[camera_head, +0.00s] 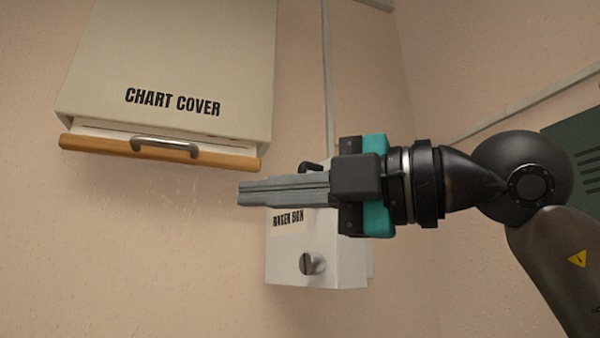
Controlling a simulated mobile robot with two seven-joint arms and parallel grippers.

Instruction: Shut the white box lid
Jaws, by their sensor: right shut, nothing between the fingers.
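A white box (345,255) is fixed to the wall at the centre, with a label that seems to read "RINGER BOX" and a dark slotted knob (312,264) low on its front. My right gripper (243,193) comes in from the right, its grey fingers shut and empty, pointing left. It covers the upper part of the box in the picture, so I cannot tell how the lid stands or whether the fingers touch it. A small black part (311,166) shows just above the fingers. My left gripper is not in view.
A cream panel (180,60) marked "CHART COVER" hangs at the upper left, with a wooden bottom edge (85,144) and a metal handle (165,146). A dark green slotted panel (580,140) is at the far right. Conduits run along the wall. The lower left is bare wall.

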